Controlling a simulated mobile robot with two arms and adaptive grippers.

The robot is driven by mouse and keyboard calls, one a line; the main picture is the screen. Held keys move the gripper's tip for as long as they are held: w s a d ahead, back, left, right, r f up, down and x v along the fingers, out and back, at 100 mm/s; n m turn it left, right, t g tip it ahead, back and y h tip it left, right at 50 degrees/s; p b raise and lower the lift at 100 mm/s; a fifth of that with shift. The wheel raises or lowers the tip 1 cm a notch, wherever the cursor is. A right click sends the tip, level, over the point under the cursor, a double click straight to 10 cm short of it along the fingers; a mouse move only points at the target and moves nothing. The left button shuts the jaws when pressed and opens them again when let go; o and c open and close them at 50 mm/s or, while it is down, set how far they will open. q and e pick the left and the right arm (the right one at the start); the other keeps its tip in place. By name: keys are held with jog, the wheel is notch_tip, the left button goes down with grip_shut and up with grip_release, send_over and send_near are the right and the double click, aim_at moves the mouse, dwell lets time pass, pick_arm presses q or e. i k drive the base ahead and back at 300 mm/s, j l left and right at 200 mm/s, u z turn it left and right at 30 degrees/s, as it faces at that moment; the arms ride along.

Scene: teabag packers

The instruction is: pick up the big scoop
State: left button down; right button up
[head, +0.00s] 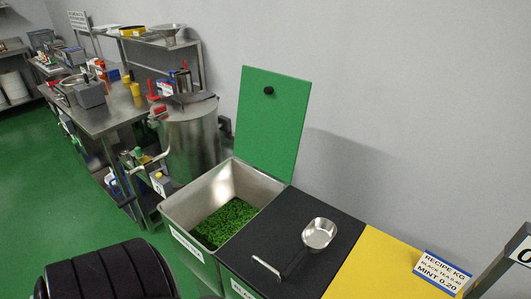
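A metal scoop (318,234) lies on the black lid (323,209) of the middle bin. Neither of my grippers shows in the head view. A dark ribbed part of my own arm (108,272) fills the bottom left corner.
Left of the black lid, an open bin (186,203) holds green leaves, its green lid (270,118) standing upright. A yellow lid (376,272) with a recipe sign (443,270) is at right. A steel drum (190,139) and cluttered steel table (112,117) stand behind left. Green floor is clear at left.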

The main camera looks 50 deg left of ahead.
aim_at(316, 237)
jog(key=u, duration=1.05)
